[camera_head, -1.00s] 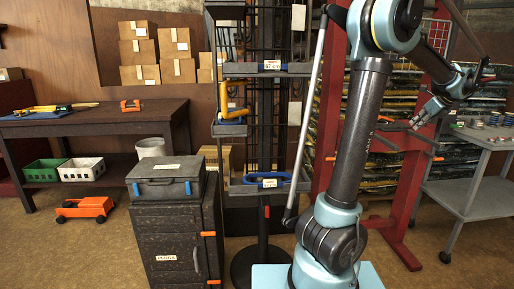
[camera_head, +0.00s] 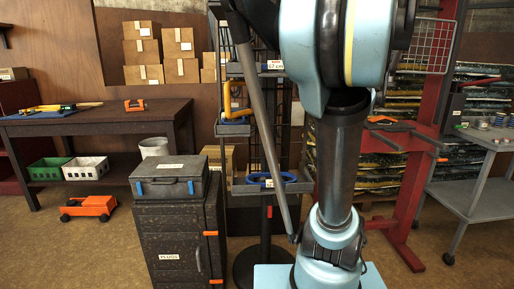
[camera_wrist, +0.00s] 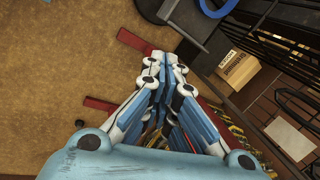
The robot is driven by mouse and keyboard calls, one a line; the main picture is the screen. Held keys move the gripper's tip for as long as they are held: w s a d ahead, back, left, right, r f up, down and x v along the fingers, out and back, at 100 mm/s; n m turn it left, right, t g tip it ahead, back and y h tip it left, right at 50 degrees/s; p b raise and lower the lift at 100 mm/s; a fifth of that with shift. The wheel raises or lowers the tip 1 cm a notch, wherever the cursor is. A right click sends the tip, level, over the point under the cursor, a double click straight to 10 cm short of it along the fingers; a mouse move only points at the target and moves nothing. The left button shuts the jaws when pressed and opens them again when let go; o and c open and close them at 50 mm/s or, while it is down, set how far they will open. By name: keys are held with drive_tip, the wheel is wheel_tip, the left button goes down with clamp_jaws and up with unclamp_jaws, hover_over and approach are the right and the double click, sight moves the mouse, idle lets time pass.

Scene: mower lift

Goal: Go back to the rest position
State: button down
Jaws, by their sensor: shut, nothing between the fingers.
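My gripper (camera_wrist: 166,62) shows in the wrist view with its fingers closed together and nothing between them. The wrist camera looks down past it at brown floor, and its fingers touch nothing that I can make out. In the head view my arm stands upright at the right of centre, with its upper part large and close to the camera. The gripper itself is out of the head view.
A dark cabinet (camera_head: 180,238) with a grey toolbox (camera_head: 168,188) stands left of my arm. A tool rack (camera_head: 255,130) is close behind it. A red frame (camera_head: 417,165) and a grey trolley (camera_head: 480,203) stand to the right.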

drive_tip(key=s+a+f+n+h, duration=0.1)
drive_tip(key=s+a+f+n, duration=0.4)
drive_tip(key=s+f+n, duration=0.1)
drive_tip(key=s+a+f+n+g, duration=0.1)
drive_tip(key=s+a+f+n, duration=0.4)
drive_tip(key=s, duration=0.5)
wheel_tip(320, 180, down, 3)
drive_tip(key=shift+s+f+n+h, duration=0.1)
drive_tip(key=shift+s+n+h, duration=0.25)
drive_tip(key=shift+n, duration=0.65)
drive_tip(key=shift+d, duration=0.1)
drive_tip(key=shift+w+f, duration=0.2)
drive_tip(key=shift+w, duration=0.3)
